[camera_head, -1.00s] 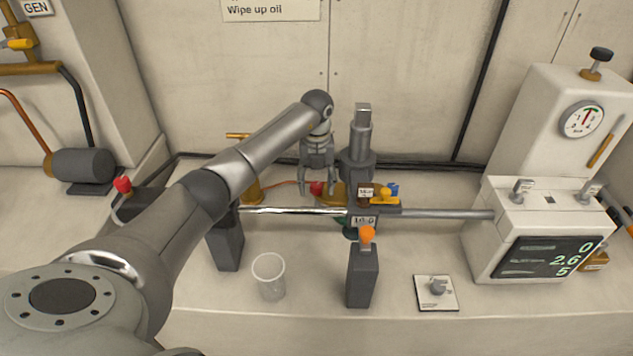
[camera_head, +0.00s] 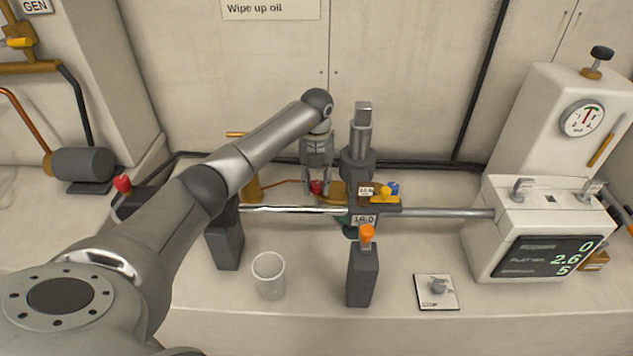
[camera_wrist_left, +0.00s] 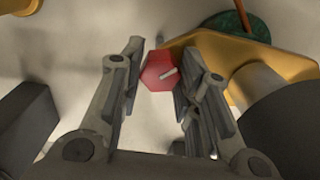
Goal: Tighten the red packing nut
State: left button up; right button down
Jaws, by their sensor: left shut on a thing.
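The red packing nut (camera_head: 316,187) sits low behind the horizontal steel rod. In the left wrist view the nut (camera_wrist_left: 159,71) is a red hexagon with a pale mark on its face, beside a yellow-brass body (camera_wrist_left: 240,58). My left gripper (camera_head: 317,181) reaches down from above, its fingers at the nut. In the left wrist view the fingers (camera_wrist_left: 157,85) stand on both sides of the nut, shut on it. My right gripper does not show.
The steel rod (camera_head: 440,213) runs across in front of the nut. The dark upright cylinder (camera_head: 358,160) stands just right of my gripper. A clear cup (camera_head: 269,276) and an orange-topped post (camera_head: 362,275) stand nearer. A console with a screen (camera_head: 545,257) is at right.

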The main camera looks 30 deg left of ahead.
aim_at(317, 184)
pick_arm(q)
jog(key=m+b, duration=0.1)
jog(key=m, duration=0.4)
jog(key=shift+m, duration=1.5)
jog(key=o, duration=1)
jog(key=shift+o, duration=0.2)
jog(key=shift+r, duration=0.1)
notch_tip(317, 184, up, 12)
